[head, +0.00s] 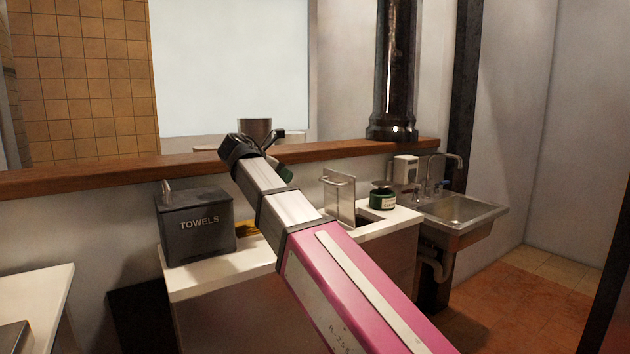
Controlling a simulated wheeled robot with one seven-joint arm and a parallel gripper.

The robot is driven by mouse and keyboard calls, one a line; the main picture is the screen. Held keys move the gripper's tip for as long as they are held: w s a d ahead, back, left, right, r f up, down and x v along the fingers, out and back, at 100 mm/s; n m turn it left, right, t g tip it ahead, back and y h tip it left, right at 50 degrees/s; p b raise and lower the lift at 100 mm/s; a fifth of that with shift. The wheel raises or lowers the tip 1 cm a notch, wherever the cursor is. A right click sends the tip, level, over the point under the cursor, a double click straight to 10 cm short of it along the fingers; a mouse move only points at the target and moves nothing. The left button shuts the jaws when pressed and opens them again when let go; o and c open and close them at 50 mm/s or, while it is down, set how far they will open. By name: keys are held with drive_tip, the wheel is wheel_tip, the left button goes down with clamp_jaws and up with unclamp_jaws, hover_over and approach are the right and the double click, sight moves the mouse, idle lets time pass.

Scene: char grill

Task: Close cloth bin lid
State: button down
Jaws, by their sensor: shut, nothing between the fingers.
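A dark grey box marked TOWELS (195,225) stands on the left end of the white counter, with a small upright handle on top. Its top looks covered. A metal lid with a bar handle (340,196) stands upright farther right, behind a dark opening (364,220) in the counter. I cannot tell for sure which of the two is the cloth bin. My arm reaches up and left across the view. My gripper (274,138), small and dark at its far end, looks shut and empty, above the counter and apart from both in the picture.
A dark green round container (382,197) stands right of the upright lid. A steel sink (462,208) is farther right. A wooden ledge (130,173) runs behind the counter, with a metal pot (255,127) beyond it. My arm hides part of the counter.

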drive_tip(key=d+r+x, duration=0.1)
drive_tip(key=r+x, duration=0.1)
drive_tip(key=x, duration=1)
drive_tip(key=shift+w+d, duration=0.4)
drive_tip(key=shift+w, duration=0.15)
drive_tip(key=shift+w, duration=0.1)
